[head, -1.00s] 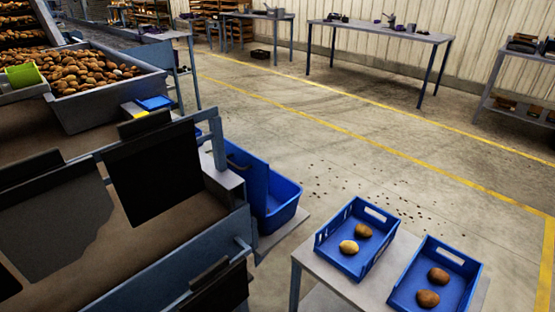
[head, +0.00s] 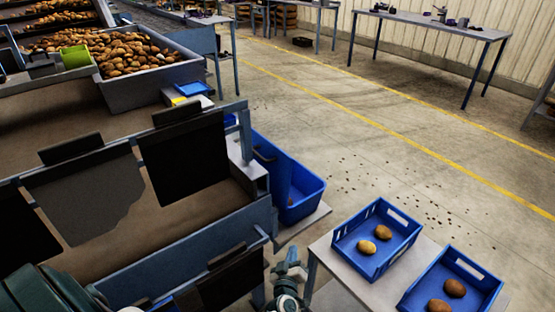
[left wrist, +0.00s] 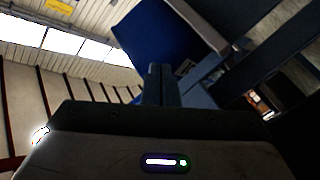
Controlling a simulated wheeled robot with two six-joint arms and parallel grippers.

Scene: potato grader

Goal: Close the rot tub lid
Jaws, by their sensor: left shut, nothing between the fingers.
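The blue rot tub (head: 312,190) stands on a low shelf beside the grader, and its inside shows from above. Its blue lid (head: 267,180) stands upright along the tub's left side, open, with a dark handle near its top. A small brown lump lies inside the tub. My left gripper (head: 291,256) is below the tub in the head view, apart from the lid, shut and empty. In the left wrist view its closed fingers (left wrist: 162,84) point up toward a large blue surface (left wrist: 165,35); I cannot tell whether this is lid or tub. My right gripper is not in view.
A grey table with two blue crates (head: 376,240) (head: 452,282) of potatoes stands right of my left gripper. The grader frame (head: 190,245) with dark flaps is on the left. A potato bin (head: 150,85) is behind. The floor beyond the tub is open.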

